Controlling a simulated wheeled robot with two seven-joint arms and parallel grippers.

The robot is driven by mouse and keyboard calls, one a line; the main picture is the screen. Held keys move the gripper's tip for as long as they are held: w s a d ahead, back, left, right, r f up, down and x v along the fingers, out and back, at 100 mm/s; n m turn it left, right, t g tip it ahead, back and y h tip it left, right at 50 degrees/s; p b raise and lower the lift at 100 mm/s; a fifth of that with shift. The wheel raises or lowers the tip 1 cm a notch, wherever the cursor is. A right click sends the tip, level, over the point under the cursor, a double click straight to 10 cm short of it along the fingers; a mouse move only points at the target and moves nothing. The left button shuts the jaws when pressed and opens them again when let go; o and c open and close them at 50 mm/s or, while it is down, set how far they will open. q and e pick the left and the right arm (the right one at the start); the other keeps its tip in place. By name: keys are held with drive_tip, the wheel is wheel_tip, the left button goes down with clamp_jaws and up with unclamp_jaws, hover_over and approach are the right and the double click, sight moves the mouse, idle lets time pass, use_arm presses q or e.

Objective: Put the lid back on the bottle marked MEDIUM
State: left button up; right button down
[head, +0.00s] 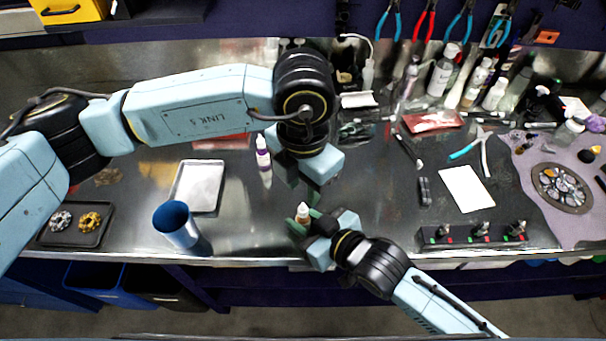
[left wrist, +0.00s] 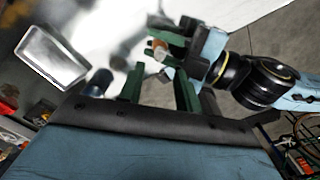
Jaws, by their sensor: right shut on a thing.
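My right gripper (head: 302,219) is shut on a small bottle (head: 303,210) with a pale top and a brownish body, held near the bench's front edge. The bottle also shows in the left wrist view (left wrist: 159,48), between the right gripper's green fingers. Any marking on it is too small to read, and I cannot tell whether its top is a lid. My left gripper (head: 292,186) is just above and behind it. In the left wrist view the left gripper's green fingers (left wrist: 158,90) stand apart with nothing seen between them. No separate lid can be made out.
A white bottle with a purple label (head: 263,158) stands left of my left gripper. A silver tray (head: 198,186) and a blue cup (head: 180,226) are further left. A switch strip (head: 475,234) and a white sheet (head: 466,190) lie right. Bottles crowd the back right.

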sight(303, 203)
use_arm(q)
wheel_tip(303, 203, down, 6)
drive_tip(key=shift+f, duration=0.1)
idle(0.4)
clamp_jaws()
drive_tip(key=shift+o, duration=0.8)
unclamp_jaws()
